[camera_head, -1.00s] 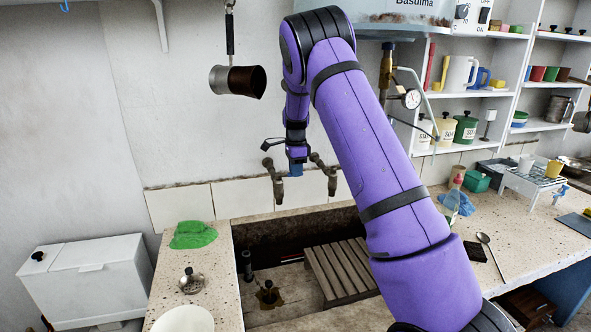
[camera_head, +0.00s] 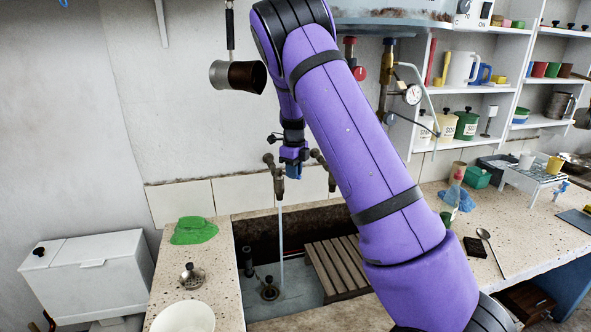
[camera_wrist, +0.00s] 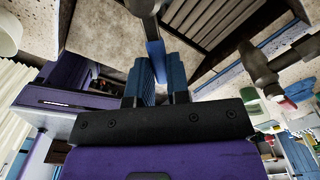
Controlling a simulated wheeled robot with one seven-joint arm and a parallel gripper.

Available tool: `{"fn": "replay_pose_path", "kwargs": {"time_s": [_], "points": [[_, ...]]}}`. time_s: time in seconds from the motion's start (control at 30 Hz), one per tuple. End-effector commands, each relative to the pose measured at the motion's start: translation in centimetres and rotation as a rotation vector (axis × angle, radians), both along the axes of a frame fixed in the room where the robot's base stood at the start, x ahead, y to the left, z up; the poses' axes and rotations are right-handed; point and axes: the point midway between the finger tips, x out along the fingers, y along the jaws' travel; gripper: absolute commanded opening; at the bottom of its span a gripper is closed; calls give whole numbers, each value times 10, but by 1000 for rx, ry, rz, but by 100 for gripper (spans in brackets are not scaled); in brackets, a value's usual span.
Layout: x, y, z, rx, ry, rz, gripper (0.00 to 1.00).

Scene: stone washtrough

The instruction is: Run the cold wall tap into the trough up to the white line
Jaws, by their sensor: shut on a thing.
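Two old metal taps stick out of the wall above the trough (camera_head: 238,255). A thin stream of water (camera_head: 281,235) falls from the left tap (camera_head: 277,180) into the trough. Shallow pale water (camera_head: 300,288) covers the visible floor around the dark drain fitting (camera_head: 268,290). My gripper (camera_head: 292,170) is beside the left tap. In the wrist view its blue fingers are shut on the tap's blue lever (camera_wrist: 156,62). The right tap (camera_head: 326,172) has a red lever (camera_wrist: 298,92) in the wrist view. I cannot make out the white line; my arm hides part of the trough.
A wooden slatted rack (camera_head: 338,268) lies in the trough's right part. A short dark upright pipe (camera_head: 248,262) stands at its left. A green cloth (camera_head: 194,230), a metal strainer (camera_head: 191,276) and a white bowl (camera_head: 184,318) are on the left ledge.

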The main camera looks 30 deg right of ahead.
Motion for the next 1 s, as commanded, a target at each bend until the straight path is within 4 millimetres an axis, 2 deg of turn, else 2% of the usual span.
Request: {"fn": "replay_pose_path", "kwargs": {"time_s": [0.3, 0.83, 0.87, 0.9, 0.93, 1.0], "points": [[-3, 7, -1, 1, 2, -111, 0], [-4, 8, -1, 2, 3, -132, 0], [-4, 8, -1, 2, 3, -132, 24], [-4, 8, -1, 2, 3, -132, 33], [-4, 8, -1, 1, 3, -132, 40], [-4, 8, -1, 1, 2, -132, 43]]}}
